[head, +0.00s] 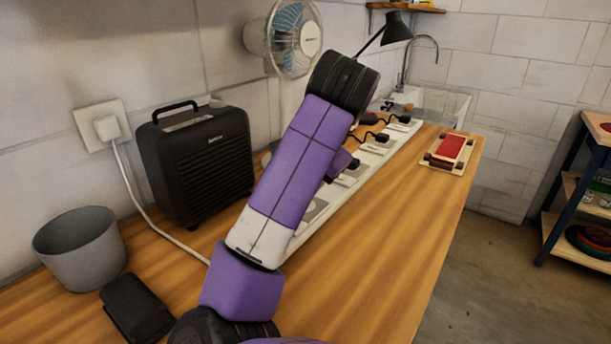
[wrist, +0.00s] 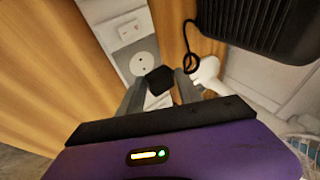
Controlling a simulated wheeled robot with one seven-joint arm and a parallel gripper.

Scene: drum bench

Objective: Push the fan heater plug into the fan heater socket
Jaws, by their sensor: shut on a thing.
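The fan heater (head: 198,165), a black ribbed box with a handle, stands on the bench near the wall. Its lower corner shows at the top right of the wrist view (wrist: 262,25). A long white socket strip (head: 318,208) runs along the bench, partly behind my arm. In the wrist view, my gripper (wrist: 159,90) is shut on a small black plug (wrist: 158,78) over the strip. A round white socket (wrist: 143,66) shows uncovered just beyond the plug. The plug's underside is hidden, so I cannot tell whether it touches the strip. My arm hides the gripper in the head view.
Other black plugs (head: 379,138) sit farther along the strip. A grey cup (head: 82,250), a black object (head: 137,306) and a white cable (head: 150,215) from the wall outlet lie at the left. A fan (head: 291,38) is behind my arm. The bench's right front is clear.

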